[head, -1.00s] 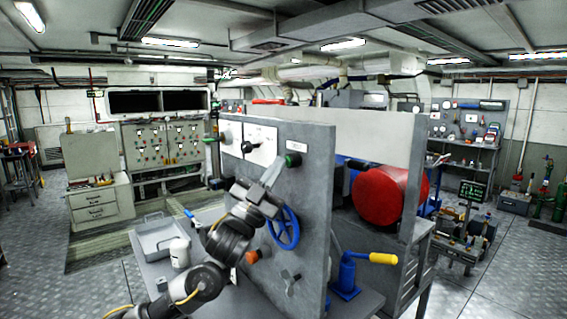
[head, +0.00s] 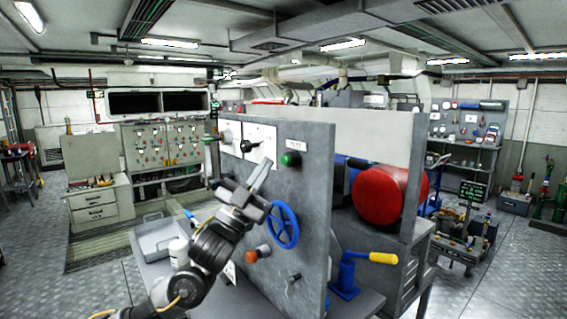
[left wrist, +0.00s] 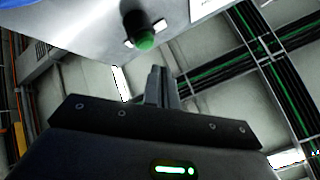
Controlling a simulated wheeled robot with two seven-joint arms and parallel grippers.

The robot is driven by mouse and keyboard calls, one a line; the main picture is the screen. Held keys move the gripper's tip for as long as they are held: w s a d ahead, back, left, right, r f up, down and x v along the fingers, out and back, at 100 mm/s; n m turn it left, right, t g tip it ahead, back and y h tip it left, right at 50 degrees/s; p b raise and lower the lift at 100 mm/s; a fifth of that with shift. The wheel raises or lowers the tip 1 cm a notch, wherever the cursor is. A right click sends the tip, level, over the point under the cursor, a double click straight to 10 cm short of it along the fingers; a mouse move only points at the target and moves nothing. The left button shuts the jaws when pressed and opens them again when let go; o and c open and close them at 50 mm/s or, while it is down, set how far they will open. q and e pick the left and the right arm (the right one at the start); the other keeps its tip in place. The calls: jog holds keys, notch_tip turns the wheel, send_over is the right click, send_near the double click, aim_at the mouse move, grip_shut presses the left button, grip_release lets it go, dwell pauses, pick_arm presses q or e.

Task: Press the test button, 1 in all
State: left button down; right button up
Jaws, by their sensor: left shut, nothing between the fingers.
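The green button (head: 290,159) sits in a dark collar on the upright grey panel (head: 313,185), just below a small white label (head: 297,144). It also shows in the left wrist view as a green dome (left wrist: 145,42) sticking out of the panel. My left gripper (head: 264,165) is shut and empty, its fingers pointing up, a little left of the button in the head view. In the left wrist view the closed fingertips (left wrist: 158,70) are close below the button, with a visible gap. My right gripper is not in view.
A blue handwheel (head: 283,226) stands out from the panel below the button, close to my wrist. An orange knob (head: 251,257) and a small handle (head: 292,281) are lower down. A blue pump with a yellow grip (head: 382,258) stands right of the panel.

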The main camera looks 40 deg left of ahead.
pick_arm(q)
jog(key=s, duration=0.1)
jog(key=s+a, duration=0.1)
jog(key=s, duration=0.1)
jog(key=shift+s+b, duration=0.25)
jog(key=shift+b, duration=0.1)
dwell(0.7)
